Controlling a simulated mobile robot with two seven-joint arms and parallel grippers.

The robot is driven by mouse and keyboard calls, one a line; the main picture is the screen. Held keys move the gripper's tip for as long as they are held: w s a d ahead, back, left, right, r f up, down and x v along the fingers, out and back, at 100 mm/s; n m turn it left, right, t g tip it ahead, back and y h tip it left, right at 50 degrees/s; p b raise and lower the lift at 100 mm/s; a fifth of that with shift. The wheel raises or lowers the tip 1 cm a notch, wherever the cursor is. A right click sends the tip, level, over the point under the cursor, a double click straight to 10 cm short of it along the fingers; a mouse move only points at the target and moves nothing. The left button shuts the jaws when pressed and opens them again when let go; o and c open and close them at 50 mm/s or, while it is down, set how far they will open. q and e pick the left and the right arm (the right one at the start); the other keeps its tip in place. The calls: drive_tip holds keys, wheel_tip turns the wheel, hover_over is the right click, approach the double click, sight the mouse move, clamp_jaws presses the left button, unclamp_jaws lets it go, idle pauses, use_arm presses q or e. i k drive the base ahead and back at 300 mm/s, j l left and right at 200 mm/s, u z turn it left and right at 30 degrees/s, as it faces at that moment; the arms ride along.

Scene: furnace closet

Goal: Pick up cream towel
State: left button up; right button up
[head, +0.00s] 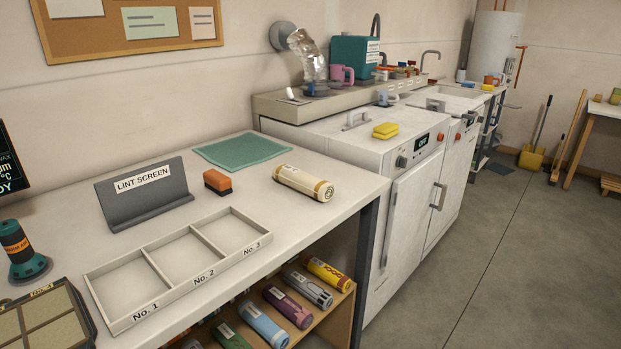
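A rolled cream towel (303,183) lies on its side on the white tabletop (330,215), near its right end. It has a pale label along its top and a tan band near its right end. Nothing touches it from above. Neither of my grippers shows in the head view.
Left of the towel are an orange-brown brush (218,182), a green mat (240,151), a grey lint screen stand (145,193) and a three-part tray (150,310). Several rolled towels (288,307) lie on the shelf below.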

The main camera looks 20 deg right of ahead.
sight(321, 190)
drive_tip(key=i+l+u, duration=0.1)
drive_tip(key=l, duration=0.65)
drive_tip(key=i+l, duration=0.15)
drive_tip(key=l, duration=0.65)
drive_tip(key=i+l+u, duration=0.15)
drive_tip(key=l, duration=1.4)
drive_tip(key=u, duration=0.05)
